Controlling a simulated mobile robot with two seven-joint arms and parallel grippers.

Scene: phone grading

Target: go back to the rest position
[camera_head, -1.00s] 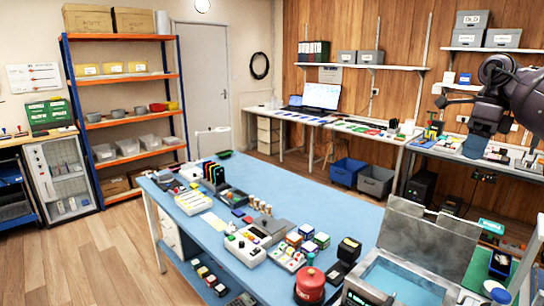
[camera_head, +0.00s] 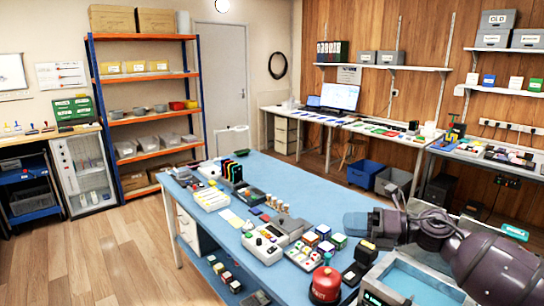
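My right arm comes in from the lower right, and its dark gripper (camera_head: 358,228) points left over the right part of the blue-topped table (camera_head: 285,180). I see no object in the gripper. Its fingers are too small and too side-on to tell whether they are open or shut. My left gripper is not in view.
Below the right gripper are small coloured boxes (camera_head: 324,232), a red domed device (camera_head: 325,284) and a blue-lined open box (camera_head: 410,283). White devices (camera_head: 263,246) and phone holders (camera_head: 232,172) stand further left. The wood floor (camera_head: 95,255) at left is clear.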

